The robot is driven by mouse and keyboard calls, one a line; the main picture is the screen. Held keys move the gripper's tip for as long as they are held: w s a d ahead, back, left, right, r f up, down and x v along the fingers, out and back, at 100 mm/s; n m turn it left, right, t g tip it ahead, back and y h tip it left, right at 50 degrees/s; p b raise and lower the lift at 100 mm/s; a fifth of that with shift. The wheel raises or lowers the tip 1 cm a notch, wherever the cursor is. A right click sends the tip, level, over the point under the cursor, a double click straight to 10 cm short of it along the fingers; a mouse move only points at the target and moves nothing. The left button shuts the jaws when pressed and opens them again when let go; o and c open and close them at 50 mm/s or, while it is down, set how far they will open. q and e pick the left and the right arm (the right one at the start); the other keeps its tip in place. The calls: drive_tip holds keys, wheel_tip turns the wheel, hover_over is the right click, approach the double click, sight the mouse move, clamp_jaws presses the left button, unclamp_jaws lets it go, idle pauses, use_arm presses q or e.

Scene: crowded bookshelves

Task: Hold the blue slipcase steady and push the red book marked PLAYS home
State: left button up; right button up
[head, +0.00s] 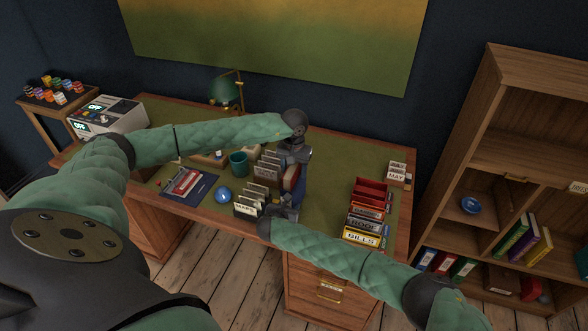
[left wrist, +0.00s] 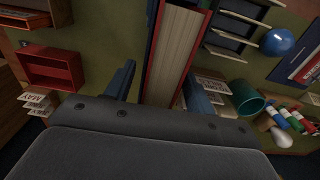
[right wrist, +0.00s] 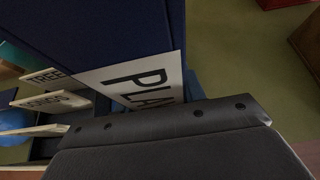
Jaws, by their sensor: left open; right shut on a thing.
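The red book (head: 291,178) stands among the racks on the desk. The left wrist view shows its pale page block (left wrist: 174,50) between red cover edges. The blue slipcase (head: 300,193) is around its lower part; its dark blue side (right wrist: 95,30) fills much of the right wrist view, with a white label (right wrist: 140,78) reading "PLA", the rest hidden. My left gripper (head: 291,163) is open above the book, its blue fingers apart on either side of it. My right gripper (head: 284,211) is shut on the slipcase at the front; its grip is mostly hidden.
Card racks (head: 255,196) stand close left of the slipcase, with a blue ball (head: 223,194) and green cup (head: 239,163) beyond. A red tray (head: 371,190) and binders (head: 362,222) stand to the right. Bare desk top lies between them and the slipcase.

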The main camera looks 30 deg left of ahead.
use_arm(q)
wheel_tip(320, 180, up, 12)
idle(0.6)
idle(0.6)
use_arm(e)
drive_tip(key=o, duration=0.9)
